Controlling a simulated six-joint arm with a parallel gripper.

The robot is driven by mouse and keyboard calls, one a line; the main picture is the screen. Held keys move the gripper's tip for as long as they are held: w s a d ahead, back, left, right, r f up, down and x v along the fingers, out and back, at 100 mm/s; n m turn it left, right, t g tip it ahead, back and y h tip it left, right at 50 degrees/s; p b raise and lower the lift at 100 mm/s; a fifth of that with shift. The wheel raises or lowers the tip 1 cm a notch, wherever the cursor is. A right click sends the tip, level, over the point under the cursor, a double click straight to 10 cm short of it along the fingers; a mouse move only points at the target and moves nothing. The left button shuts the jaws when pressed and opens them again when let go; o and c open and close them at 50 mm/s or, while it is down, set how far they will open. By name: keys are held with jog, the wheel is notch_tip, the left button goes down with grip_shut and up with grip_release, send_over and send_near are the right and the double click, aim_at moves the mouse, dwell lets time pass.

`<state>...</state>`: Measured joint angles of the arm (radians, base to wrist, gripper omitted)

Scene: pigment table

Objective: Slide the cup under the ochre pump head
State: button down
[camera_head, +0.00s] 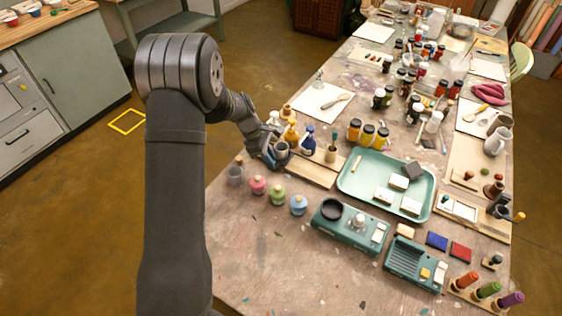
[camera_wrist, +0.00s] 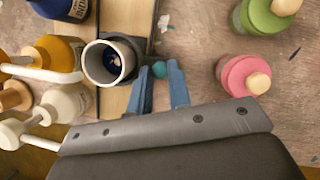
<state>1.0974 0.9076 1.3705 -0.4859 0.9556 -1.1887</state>
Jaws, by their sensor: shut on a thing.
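The grey cup (camera_head: 281,149) stands upright at the front of the pump bottles; from above, its round mouth (camera_wrist: 108,62) shows a pale inside with a dark blue patch. My gripper (camera_head: 268,147) is at the cup's side; in the wrist view its two blue fingers (camera_wrist: 160,82) close on the cup's handle side, beside a teal knob. The ochre pump bottle (camera_head: 291,131) stands behind the cup. In the wrist view its ochre body (camera_wrist: 62,52) is left of the cup, and a white spout points toward the cup's rim. I cannot tell whether the spout overhangs the mouth.
A blue pump bottle (camera_head: 309,139) and a white one (camera_head: 272,119) flank the ochre one. A wooden board (camera_head: 312,172) and teal tray (camera_head: 347,181) lie right.

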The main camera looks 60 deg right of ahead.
jog(key=shift+w, duration=0.2)
jog(key=c, duration=1.3)
grip_release()
jog(key=shift+c, duration=0.2)
jog(key=shift+r, duration=0.1)
jog(key=v, duration=1.7)
jog(key=shift+w, duration=0.15)
jog(key=x, duration=1.7)
jog(key=shift+s+f, duration=0.2)
jog(key=shift+s+r, duration=0.1)
jog(key=shift+s, duration=0.15)
jog(key=shift+w, duration=0.1)
